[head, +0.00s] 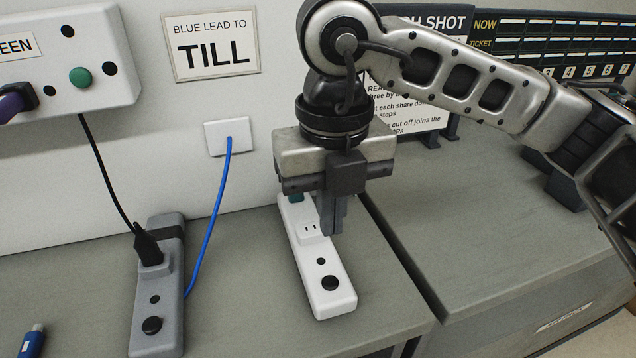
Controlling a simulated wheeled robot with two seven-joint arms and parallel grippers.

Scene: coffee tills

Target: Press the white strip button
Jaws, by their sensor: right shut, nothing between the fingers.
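The white strip (321,265) lies on the grey counter in the middle of the head view. It has an empty socket, a small dark dot and a larger round black button (330,283) near its front end. A green part shows at its far end, partly behind my gripper. My right gripper (331,228) points down over the strip's far half, with its fingers shut and empty. The fingertips are beside or above the socket, behind the button; I cannot tell whether they touch the strip. My left gripper is not in view.
A grey strip (157,311) with a black plug (148,248) lies to the left. A blue lead (213,215) runs from a wall plate (229,136) down behind it. A blue connector (33,341) lies front left. A gap separates the counter from the right-hand one (480,235).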

